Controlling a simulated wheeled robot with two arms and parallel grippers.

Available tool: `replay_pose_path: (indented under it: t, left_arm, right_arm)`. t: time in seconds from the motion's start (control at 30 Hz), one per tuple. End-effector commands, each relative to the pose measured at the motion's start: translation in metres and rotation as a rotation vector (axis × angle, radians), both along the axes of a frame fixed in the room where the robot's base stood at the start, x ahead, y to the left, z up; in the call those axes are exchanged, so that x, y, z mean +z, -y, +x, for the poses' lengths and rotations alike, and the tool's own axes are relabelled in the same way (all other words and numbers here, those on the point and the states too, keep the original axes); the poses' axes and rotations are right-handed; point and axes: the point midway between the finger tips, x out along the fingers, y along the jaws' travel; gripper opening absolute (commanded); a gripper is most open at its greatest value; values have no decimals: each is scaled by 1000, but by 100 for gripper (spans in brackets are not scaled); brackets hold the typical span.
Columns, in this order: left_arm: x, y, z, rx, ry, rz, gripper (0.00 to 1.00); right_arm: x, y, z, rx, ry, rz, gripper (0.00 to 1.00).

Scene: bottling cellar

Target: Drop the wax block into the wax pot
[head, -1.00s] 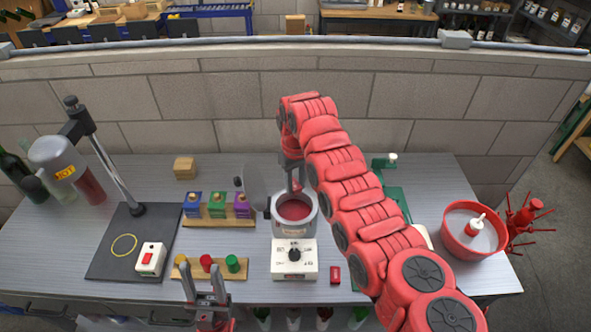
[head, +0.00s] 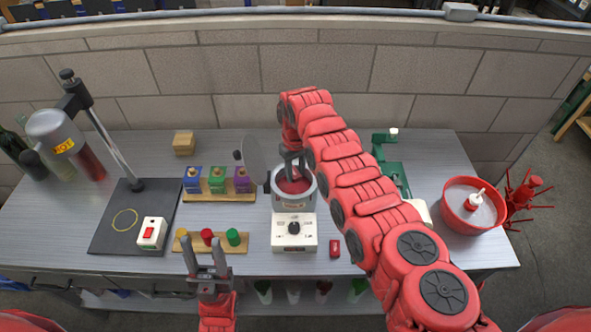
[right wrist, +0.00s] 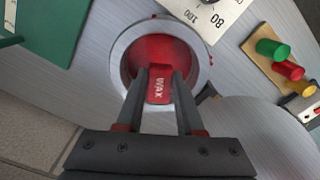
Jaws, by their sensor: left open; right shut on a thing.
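The wax pot (head: 309,198) stands on the table with red wax inside, and its grey lid (head: 253,158) is tipped up at its left. My right gripper (head: 293,172) reaches down over the pot's mouth and hides part of it. In the right wrist view, this gripper (right wrist: 160,75) is shut on a red wax block (right wrist: 159,90) marked WAX. The block shows inside the ring of the pot's rim (right wrist: 122,55); its exact height there is hard to tell. My left gripper (head: 206,250) is open and empty near the table's front edge.
Coloured stoppers (head: 207,238) and colour blocks (head: 217,180) stand on wooden racks at left. A green tool (head: 390,165) and a red bowl (head: 447,210) stand at right.

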Motion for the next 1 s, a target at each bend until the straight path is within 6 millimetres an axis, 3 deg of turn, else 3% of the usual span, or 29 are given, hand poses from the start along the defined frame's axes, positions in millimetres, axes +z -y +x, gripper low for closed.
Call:
replay_pose_path:
  t: [0.03,0.07,0.2,0.27,0.67,0.83,1.0]
  left_arm:
    - [0,0,0,0,0,0,50]
    - [0,0,0,0,0,0,50]
    - [0,0,0,0,0,0,50]
    - [0,0,0,0,0,0,50]
    - [-4,0,0,0,0,0,50]
    - [-19,0,0,0,0,0,50]
    - [-40,0,0,0,0,0,50]
  right_arm:
    - [0,0,0,0,0,0,0]
    - [0,0,0,0,0,0,38]
    - [0,0,0,0,0,0,63]
    - [0,0,0,0,0,0,71]
    - [6,0,1,0,2,1,71]
    - [31,0,2,-1,8,4,71]
    - [77,0,2,0,7,0,71]
